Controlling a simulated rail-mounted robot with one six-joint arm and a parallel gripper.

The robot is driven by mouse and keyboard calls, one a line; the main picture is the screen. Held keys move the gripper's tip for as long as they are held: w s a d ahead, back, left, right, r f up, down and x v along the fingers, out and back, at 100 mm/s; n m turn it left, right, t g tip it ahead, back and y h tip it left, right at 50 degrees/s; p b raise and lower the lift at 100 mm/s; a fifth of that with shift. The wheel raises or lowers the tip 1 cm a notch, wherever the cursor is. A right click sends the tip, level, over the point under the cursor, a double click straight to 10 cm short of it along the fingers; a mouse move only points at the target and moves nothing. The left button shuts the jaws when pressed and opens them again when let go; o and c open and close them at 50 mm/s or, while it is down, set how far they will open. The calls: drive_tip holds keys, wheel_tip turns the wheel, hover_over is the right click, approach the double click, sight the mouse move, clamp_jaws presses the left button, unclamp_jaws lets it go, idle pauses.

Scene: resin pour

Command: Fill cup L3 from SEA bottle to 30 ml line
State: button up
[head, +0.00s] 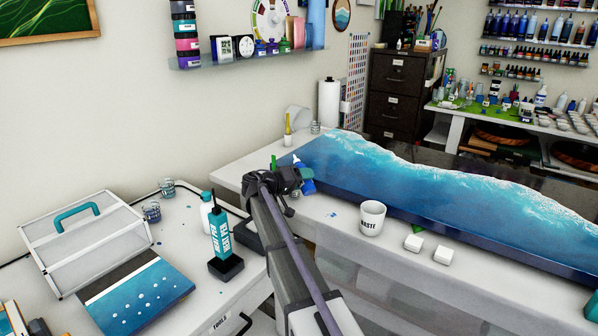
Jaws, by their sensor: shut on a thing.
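My gripper (291,178) is at the near left end of the blue resin piece, seen from behind with its fingertips mostly hidden. It is shut on a blue bottle (307,186) with a pale tip, which looks tilted; its label is not readable. A small clear cup (294,194) shows partly just below the gripper; its marks and fill are too small to tell. Other clear cups stand on the left table (168,187) and at the resin piece's far left corner (315,127). No cup label L3 is readable.
On the left table are a teal labelled bottle (221,236) in a black base, a white bottle (206,213), a case (88,240) and a blue panel (140,297).

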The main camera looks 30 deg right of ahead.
drive_tip(key=f+n, duration=0.1)
drive_tip(key=s+n+b, duration=0.1)
drive_tip(key=n, duration=0.1)
drive_tip(key=f+n+g+b, duration=0.1)
drive_tip(key=shift+s+f, duration=0.15)
drive_tip(key=shift+f, duration=0.2)
drive_tip(key=r+n+p, duration=0.1)
drive_tip(key=r+n+g+p, duration=0.1)
drive_tip(key=n, duration=0.1)
drive_tip(key=r+n+p, duration=0.1)
drive_tip(key=shift+w+r+n, duration=0.25)
drive_tip(key=shift+n, duration=0.15)
drive_tip(key=shift+w+r+n+g+p, duration=0.1)
drive_tip(key=shift+r+n+g+p, duration=0.2)
drive_tip(key=shift+n+p, duration=0.1)
drive_tip(key=shift+f, duration=0.1)
drive_tip(key=shift+o, duration=0.4)
drive_tip(key=c, duration=0.4)
